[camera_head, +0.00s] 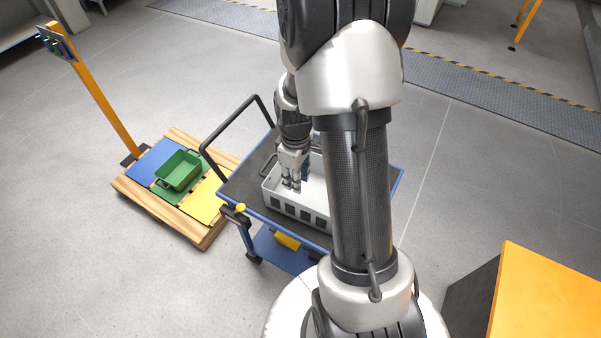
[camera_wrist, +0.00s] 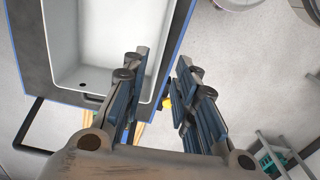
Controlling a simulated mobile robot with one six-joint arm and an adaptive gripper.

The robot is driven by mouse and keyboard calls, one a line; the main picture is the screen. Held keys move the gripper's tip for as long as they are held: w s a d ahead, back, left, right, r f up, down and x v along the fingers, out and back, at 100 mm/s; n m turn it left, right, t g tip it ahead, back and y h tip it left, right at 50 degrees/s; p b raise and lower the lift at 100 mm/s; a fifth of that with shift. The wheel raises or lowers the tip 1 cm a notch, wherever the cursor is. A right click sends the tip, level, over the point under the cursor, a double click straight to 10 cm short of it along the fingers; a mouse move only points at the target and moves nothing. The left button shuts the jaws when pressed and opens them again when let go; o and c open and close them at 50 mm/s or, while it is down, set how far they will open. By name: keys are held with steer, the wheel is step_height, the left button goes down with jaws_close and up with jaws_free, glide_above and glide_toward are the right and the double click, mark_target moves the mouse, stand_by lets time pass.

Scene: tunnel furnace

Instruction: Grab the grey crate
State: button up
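The grey crate (camera_head: 283,202) is pale, with dark slots along its near side, and stands on the dark top of a blue-edged cart (camera_head: 243,187). My arm hides its right part in the head view. My gripper (camera_head: 291,186) points down at the crate's left part. In the wrist view the crate (camera_wrist: 49,60) shows its empty inside. There my gripper (camera_wrist: 163,63) has its two fingers apart, one over the crate's inside and one beyond its wall. The wall runs between them in the picture; contact cannot be told.
A black push handle (camera_head: 205,146) rises at the cart's left. A green crate (camera_head: 179,169) sits on a wooden pallet (camera_head: 160,206) with blue, green and yellow panels, beside an orange post (camera_head: 103,103). An orange-topped block (camera_head: 545,295) stands at lower right. Floor around the cart is open.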

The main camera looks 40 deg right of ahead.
steer(key=f+b, duration=0.1)
steer(key=f, duration=0.4)
steer(key=f+b, duration=0.2)
steer(key=f, duration=0.4)
steer(key=f+b, duration=0.2)
steer(key=f, duration=0.4)
steer(key=shift+s+a+f, duration=0.15)
steer(key=shift+s, duration=0.25)
jaws_close()
